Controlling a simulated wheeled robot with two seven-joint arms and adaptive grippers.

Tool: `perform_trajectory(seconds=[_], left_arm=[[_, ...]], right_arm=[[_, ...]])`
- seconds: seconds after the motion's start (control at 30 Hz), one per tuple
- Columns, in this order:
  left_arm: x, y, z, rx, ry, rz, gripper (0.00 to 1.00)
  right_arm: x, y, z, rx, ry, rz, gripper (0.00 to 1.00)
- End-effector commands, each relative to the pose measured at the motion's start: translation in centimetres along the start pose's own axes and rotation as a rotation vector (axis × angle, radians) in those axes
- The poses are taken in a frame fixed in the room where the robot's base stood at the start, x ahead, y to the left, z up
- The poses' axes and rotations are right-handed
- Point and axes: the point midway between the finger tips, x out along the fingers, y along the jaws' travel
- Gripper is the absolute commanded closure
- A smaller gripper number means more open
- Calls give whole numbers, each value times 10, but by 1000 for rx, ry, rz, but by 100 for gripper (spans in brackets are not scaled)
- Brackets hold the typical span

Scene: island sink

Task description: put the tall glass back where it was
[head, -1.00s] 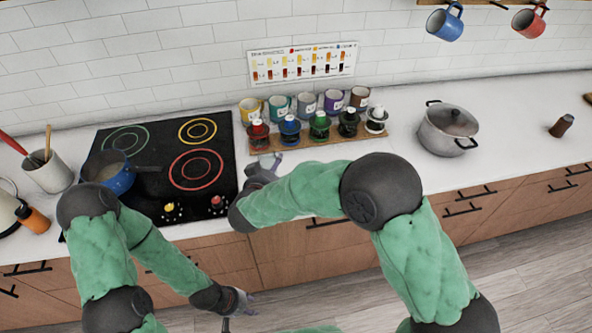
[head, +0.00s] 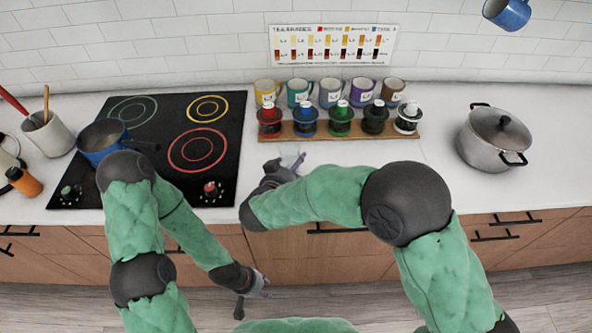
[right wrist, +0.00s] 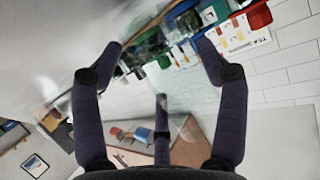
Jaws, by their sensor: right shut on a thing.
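The tall glass (head: 291,159) is clear and hard to make out. It is in my right gripper (head: 285,168), just in front of the wooden rack's left end. In the right wrist view the see-through glass (right wrist: 182,88) shows faintly between the dark fingers of the right gripper (right wrist: 162,62), which are closed around it. Whether its base touches the counter cannot be told. My left gripper (head: 258,289) is low, in front of the cabinets, with its fingers apart and nothing visible in them.
A wooden rack (head: 348,133) holds several coloured-based bottles, with a row of mugs (head: 330,92) behind. The black cooktop (head: 165,125) with a blue pan (head: 98,140) is left. A lidded pot (head: 490,140) stands right. The counter (head: 437,125) between rack and pot is clear.

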Motion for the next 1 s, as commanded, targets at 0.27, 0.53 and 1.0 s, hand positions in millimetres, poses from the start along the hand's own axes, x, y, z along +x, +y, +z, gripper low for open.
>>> perform_trajectory(seconds=[0.27, 0.53, 1.0], left_arm=[[16, -6, 0, -1, 0, 0, 60], [15, -6, 0, -1, 0, 0, 60], [15, -6, 0, -1, 0, 0, 60]], right_arm=[[-2, -2, 18, 2, 2, 1, 66], [-1, -2, 20, 1, 2, 2, 66], [-1, -1, 21, 1, 1, 2, 2]])
